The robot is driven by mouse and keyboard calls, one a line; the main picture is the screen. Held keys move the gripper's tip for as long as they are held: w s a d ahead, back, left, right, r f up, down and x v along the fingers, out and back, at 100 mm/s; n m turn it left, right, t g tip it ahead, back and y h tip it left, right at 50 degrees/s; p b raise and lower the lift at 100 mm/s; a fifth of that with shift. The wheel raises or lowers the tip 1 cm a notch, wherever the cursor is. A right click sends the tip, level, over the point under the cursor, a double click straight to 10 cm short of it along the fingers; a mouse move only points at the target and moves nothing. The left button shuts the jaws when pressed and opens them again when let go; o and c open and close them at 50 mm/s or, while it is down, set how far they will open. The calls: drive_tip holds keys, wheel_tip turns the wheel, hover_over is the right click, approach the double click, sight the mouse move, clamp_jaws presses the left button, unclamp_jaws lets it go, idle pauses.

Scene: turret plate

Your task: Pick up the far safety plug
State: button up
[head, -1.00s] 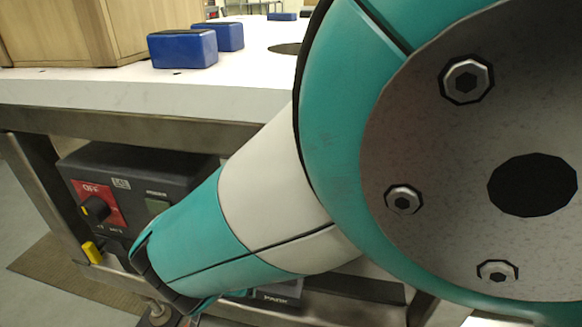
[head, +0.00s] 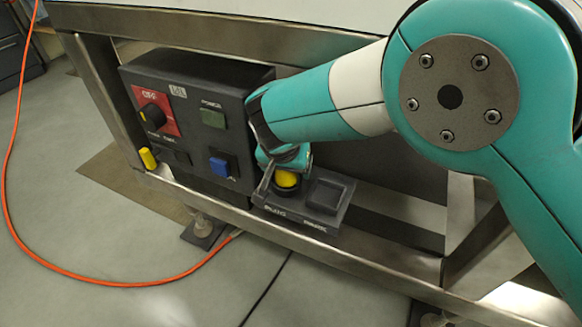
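A yellow plug (head: 286,179) shows below my gripper (head: 284,168), in a dark ring at the left side of a black holder (head: 325,217). My gripper is at the end of the teal arm, right over this plug. A finger shows at the plug's left side; the rest is mostly hidden by the arm, so I cannot tell whether it grips the plug. A second yellow plug (head: 148,158) stands at the lower left of the dark control box (head: 237,103), apart from my gripper.
The box carries a red switch plate with a black knob (head: 153,115), a green power window (head: 213,118) and a blue button (head: 218,165). A metal frame rail (head: 350,262) runs in front. An orange cable (head: 95,281) lies on the floor.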

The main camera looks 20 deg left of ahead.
drive_tip(key=shift+w+f, duration=0.1)
drive_tip(key=shift+f, duration=0.15)
drive_tip(key=c, duration=1.1)
drive_tip(key=shift+o, duration=0.2)
